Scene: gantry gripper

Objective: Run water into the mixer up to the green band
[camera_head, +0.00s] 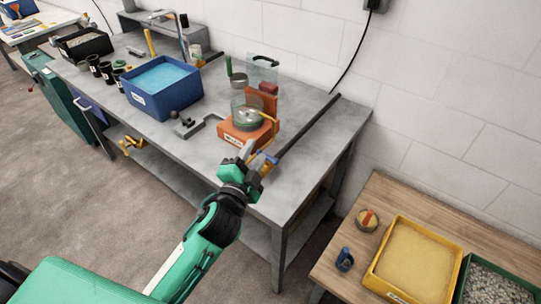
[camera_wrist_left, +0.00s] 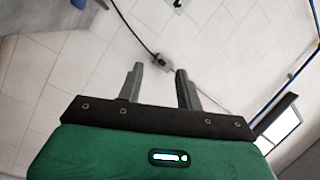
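An orange-based machine (camera_head: 246,130) with a clear round bowl on top and a clear upright panel behind stands on the grey bench; it looks like the mixer. I cannot make out a green band on it. My left gripper (camera_head: 259,157) is in front of it, near the bench's front edge. In the left wrist view my left gripper (camera_wrist_left: 159,83) is open, with nothing between its fingers. A dark bar (camera_head: 307,124) with blue and yellow parts at its near end lies just beyond the fingers; contact cannot be told. My right gripper is not in view.
A blue bin (camera_head: 162,99) with light blue contents, dark cups (camera_head: 106,72) and a grey upright post (camera_head: 184,38) stand farther left on the bench. A wooden table (camera_head: 340,264) at right holds a yellow sand tray (camera_head: 374,277). A black cord hangs on the wall.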

